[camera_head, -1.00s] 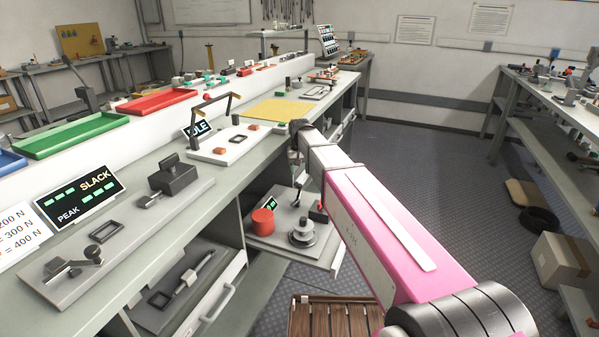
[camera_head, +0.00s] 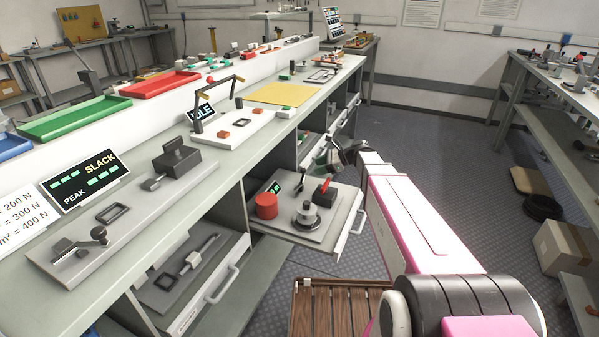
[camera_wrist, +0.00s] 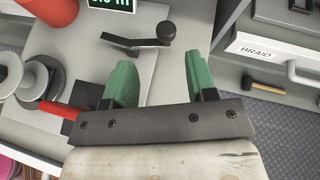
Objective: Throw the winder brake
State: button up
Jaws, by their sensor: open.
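The pulled-out tray (camera_head: 337,228) under the bench carries a winder with a grey spool (camera_head: 306,215), a red cylinder (camera_head: 266,205) and a red-handled lever (camera_head: 324,188) on a dark block. In the wrist view, the red handle (camera_wrist: 58,112) lies beside the spool (camera_wrist: 38,78), its dark block partly behind my left finger. A dark lever with a round knob (camera_wrist: 142,42) lies beyond the fingers. Which lever is the brake, I cannot tell for certain. My gripper (camera_wrist: 160,78) is open and empty above the tray, its green fingers apart from both levers.
A small display (camera_head: 273,187) stands at the tray's back. The tray's front has a handle (camera_head: 358,221). A lower drawer (camera_head: 172,282) holds a grey tool. The bench top (camera_head: 208,165) carries fixtures and a SLACK display (camera_head: 85,181). A wooden slatted surface (camera_head: 335,310) lies below.

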aim_at(305, 169)
jog(key=a+f, duration=0.1)
jog(key=a, duration=0.2)
jog(key=w+a+f+m, duration=0.1)
jog(key=a, duration=0.1)
jog(key=a+f+m+t+y, duration=0.1)
jog(key=a, duration=0.2)
jog(key=shift+w+a+f, duration=0.3)
jog(key=shift+w+f, duration=0.05)
jog(key=shift+f, duration=0.05)
